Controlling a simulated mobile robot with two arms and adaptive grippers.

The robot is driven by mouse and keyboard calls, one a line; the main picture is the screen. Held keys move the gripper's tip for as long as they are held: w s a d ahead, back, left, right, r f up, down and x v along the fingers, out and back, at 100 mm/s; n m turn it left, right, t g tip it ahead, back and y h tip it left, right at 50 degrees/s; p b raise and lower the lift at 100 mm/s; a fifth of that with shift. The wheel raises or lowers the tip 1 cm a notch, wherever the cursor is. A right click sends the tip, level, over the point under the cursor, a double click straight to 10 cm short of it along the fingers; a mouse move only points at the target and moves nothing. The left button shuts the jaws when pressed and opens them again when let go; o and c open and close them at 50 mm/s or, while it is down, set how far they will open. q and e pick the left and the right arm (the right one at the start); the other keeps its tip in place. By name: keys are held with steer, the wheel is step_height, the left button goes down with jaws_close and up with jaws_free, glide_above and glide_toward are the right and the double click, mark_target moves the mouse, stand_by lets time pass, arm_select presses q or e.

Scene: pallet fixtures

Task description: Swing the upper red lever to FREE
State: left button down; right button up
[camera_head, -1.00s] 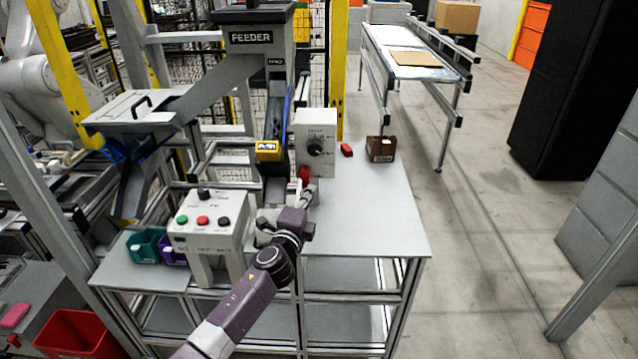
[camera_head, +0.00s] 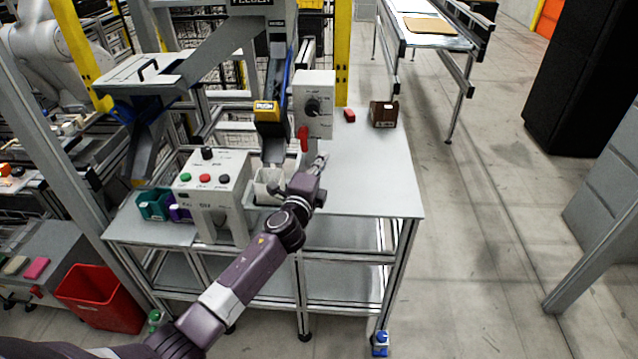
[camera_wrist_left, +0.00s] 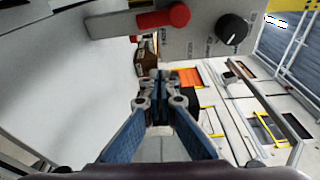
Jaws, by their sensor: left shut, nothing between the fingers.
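A red lever (camera_head: 303,138) shows at the lower left corner of the grey control box in the head view and hangs roughly downward. In the left wrist view the red lever (camera_wrist_left: 165,18) lies at the top, with a round red end. Its position label cannot be read. Only one such lever is visible. My left gripper (camera_head: 321,158) is just below and to the right of the lever, apart from it. In the left wrist view its fingertips (camera_wrist_left: 160,78) are together and empty, with the lever above them in the picture. My right gripper is not in view.
The control box (camera_head: 325,88) has a black knob (camera_head: 313,106). A button panel (camera_head: 207,178) stands left. The table right of my gripper is clear.

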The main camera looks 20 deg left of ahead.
arm_select(q)
steer(key=s+b, duration=0.1)
steer(key=s, duration=0.7)
steer(key=shift+s+a+f, duration=0.2)
steer(key=shift+a+f, duration=0.1)
steer(key=shift+a, duration=0.05)
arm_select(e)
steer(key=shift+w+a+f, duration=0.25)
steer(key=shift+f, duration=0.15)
